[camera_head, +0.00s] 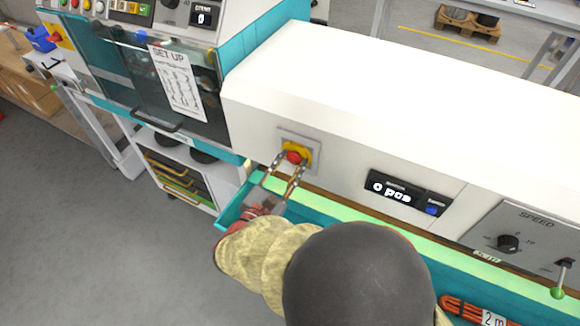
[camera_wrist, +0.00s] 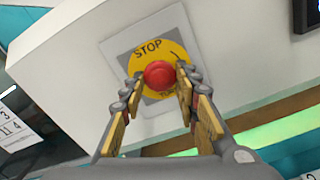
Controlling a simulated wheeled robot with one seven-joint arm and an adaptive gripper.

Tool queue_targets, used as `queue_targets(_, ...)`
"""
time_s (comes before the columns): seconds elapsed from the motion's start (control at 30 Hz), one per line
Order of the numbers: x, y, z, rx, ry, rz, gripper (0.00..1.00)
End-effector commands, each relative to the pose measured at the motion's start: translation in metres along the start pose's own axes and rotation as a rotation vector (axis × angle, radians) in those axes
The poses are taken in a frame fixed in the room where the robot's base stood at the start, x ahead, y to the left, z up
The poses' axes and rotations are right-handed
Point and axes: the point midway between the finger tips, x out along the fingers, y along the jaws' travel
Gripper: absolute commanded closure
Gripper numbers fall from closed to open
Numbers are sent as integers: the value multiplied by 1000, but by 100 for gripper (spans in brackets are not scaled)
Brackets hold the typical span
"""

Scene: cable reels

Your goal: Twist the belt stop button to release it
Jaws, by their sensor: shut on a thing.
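The belt stop button (camera_head: 294,157) is a red mushroom knob on a yellow disc over a grey plate, set in the front face of the white machine housing. In the wrist view the red knob (camera_wrist: 159,75) sits on the yellow disc (camera_wrist: 146,57) marked STOP, with part of its lettering hidden by the fingers. My gripper (camera_head: 287,163) reaches up to the button from below. In the wrist view its two fingers (camera_wrist: 160,84) stand left and right of the red knob, closed on it. The plate looks tilted in the wrist view.
A counter display (camera_head: 407,194) reading 0 pcs is right of the button. A speed panel (camera_head: 520,238) with a black knob and a green-tipped lever (camera_head: 558,292) lie farther right. A guarded cabinet (camera_head: 150,75) stands left.

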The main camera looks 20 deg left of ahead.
Motion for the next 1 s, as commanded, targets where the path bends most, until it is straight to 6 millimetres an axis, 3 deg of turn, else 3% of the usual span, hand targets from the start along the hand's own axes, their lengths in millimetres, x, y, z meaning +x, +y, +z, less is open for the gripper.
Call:
queue_targets(0.73, 0, 1, 0, 101, 0, 0, 94)
queue_targets(0.77, 0, 1, 0, 100, 0, 0, 68)
queue_targets(1.0, 0, 0, 0, 100, 0, 0, 54)
